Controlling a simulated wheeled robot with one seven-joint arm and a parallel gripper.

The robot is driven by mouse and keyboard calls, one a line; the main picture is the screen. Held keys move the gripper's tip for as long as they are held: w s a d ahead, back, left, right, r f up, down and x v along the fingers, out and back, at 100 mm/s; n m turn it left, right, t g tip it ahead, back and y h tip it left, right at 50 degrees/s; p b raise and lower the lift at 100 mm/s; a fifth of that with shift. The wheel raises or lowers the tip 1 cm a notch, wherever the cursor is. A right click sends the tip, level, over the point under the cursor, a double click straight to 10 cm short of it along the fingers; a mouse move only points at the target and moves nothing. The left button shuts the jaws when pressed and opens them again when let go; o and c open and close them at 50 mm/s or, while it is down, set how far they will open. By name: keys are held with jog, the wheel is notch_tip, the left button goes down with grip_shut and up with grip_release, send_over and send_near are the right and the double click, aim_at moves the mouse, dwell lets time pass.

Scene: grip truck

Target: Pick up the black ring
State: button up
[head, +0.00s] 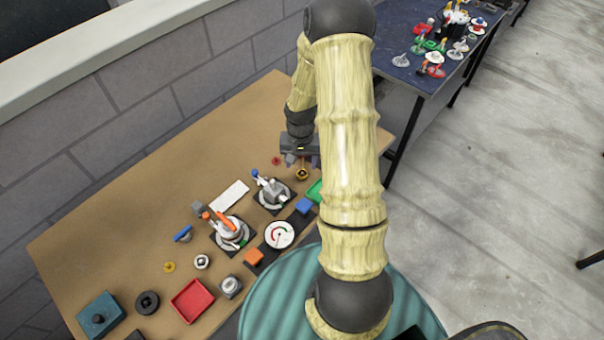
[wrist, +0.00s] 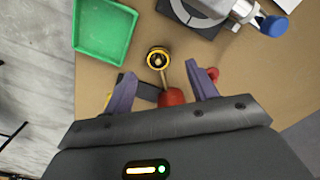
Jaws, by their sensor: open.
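A thick black ring-like disc (head: 147,303) with a small centre lies flat at the near left of the brown table, between a teal box and a red tray. It is not seen in the wrist view. My gripper (head: 302,161) is at the far right end of the table, well away from this disc. In the wrist view my gripper (wrist: 162,72) is open, with its two purple fingers apart. A gold-rimmed round piece with a dark inside (wrist: 158,58) lies just beyond the fingertips. A red-ended thing with a thin rod (wrist: 172,97) shows between the fingers; I cannot tell its contact.
The teal box (head: 100,316) and red tray (head: 190,301) flank the disc. Clamp-like devices on round bases (head: 231,233) and a dial (head: 279,235) crowd the middle. A green tray (wrist: 104,31) is near my gripper. A grey block wall (head: 130,130) borders the table. The table's left part is fairly clear.

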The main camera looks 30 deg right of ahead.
aim_at(302, 174)
jog(key=shift+f, duration=0.1)
jog(key=shift+s+d+f+p, duration=0.1)
jog(key=shift+f+p, duration=0.2)
jog(key=shift+f, duration=1)
jog(key=shift+s+d+f+p, duration=0.1)
jog(key=shift+f+p, duration=0.2)
jog(key=shift+f, duration=0.95)
jog(key=shift+c, duration=0.3)
jog(key=shift+w+a, duration=0.1)
jog(key=c, duration=1.1)
jog(key=shift+r, duration=0.45)
notch_tip(302, 174, up, 9)
jog(key=shift+r+b, duration=0.1)
jog(key=shift+b, duration=0.4)
